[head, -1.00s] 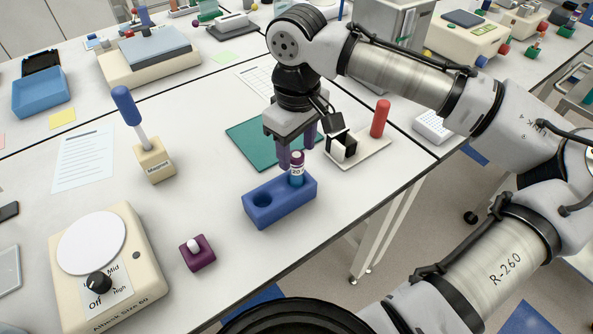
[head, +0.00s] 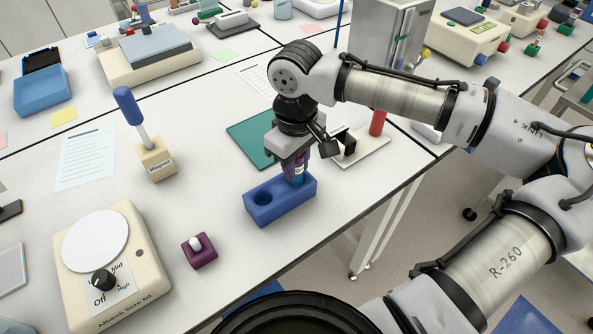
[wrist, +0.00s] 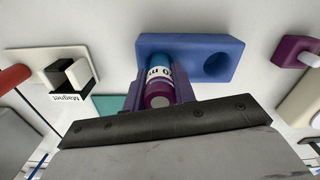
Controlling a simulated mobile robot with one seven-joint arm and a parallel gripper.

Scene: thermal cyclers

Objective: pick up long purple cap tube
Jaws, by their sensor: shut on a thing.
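The long purple cap tube (wrist: 158,85) has a purple cap, a white printed label and a blue lower part. It stands in the right hole of a blue two-hole rack (head: 268,213), and its lower end is hidden in the rack. It also shows in the head view (head: 295,172), mostly covered by the fingers. My gripper (wrist: 160,97) points down over the rack with its purple fingers on both sides of the tube, shut on it near the cap. The rack's left hole, as seen in the head view, is empty.
A magnet stand (head: 350,150) with a red post is close behind my gripper to the right. A teal mat (head: 248,135) lies behind. A small purple block (head: 199,252) and a hotplate stirrer (head: 130,275) are at the left. The bench's front edge is near the rack.

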